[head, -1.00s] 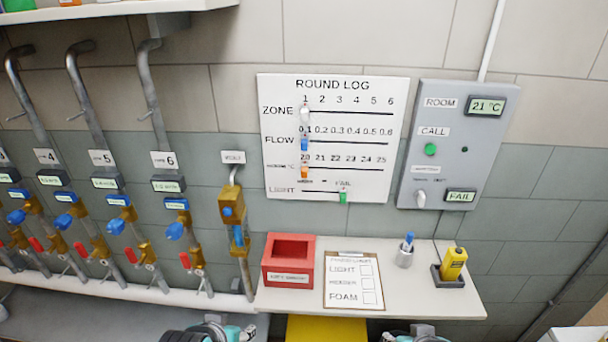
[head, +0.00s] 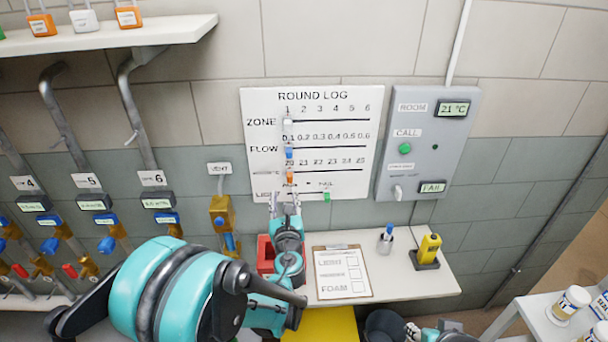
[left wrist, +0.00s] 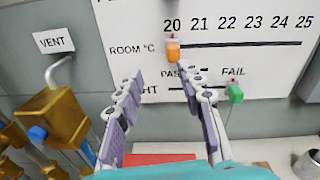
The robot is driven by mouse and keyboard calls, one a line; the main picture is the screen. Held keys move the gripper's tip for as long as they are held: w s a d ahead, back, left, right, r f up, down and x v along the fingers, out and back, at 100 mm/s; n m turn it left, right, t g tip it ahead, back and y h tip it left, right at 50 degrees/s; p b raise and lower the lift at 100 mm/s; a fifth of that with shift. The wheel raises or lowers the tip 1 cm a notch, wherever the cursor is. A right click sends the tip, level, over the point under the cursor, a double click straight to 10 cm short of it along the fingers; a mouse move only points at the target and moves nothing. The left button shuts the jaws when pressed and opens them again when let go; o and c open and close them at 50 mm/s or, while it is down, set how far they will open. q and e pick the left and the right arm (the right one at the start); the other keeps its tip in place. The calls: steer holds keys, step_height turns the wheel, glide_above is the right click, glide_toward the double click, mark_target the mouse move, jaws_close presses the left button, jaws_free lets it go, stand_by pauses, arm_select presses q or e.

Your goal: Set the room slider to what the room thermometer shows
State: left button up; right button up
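The round log board (head: 340,105) hangs on the wall. Its orange room slider (left wrist: 173,50) stands at 20 on the "ROOM °C" scale, which runs from 20 to 25; it also shows in the head view (head: 290,179). The room thermometer display (head: 453,109) on the grey panel reads 21 °C. My left gripper (left wrist: 160,74) is open and empty, its fingertips just below the orange slider, the right fingertip closest to it. It also shows in the head view (head: 284,204) low before the board. Part of my right gripper (head: 432,331) shows at the bottom edge, its fingers unclear.
Beside the orange slider are the white zone slider (head: 288,127), blue flow slider (head: 289,153) and green light slider (left wrist: 235,93), at FAIL. Below stand a red box (head: 264,252), clipboard (head: 342,273), pen cup (head: 385,243) and yellow device (head: 429,248). The brass vent valve (left wrist: 58,112) is left.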

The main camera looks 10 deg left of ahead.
mark_target(290, 182)
arm_select(q)
steer(key=w, duration=0.2)
steer(key=w+m, duration=0.1)
steer(key=w, duration=0.2)
steer(key=w+m+b, duration=0.1)
steer(key=w, duration=0.2)
steer(key=shift+w+a+f+t+h, duration=0.1)
steer(key=shift+w+a+t+h, duration=0.1)
steer(key=shift+a+t+h, duration=0.15)
steer(key=shift+d, duration=0.1)
jaws_close()
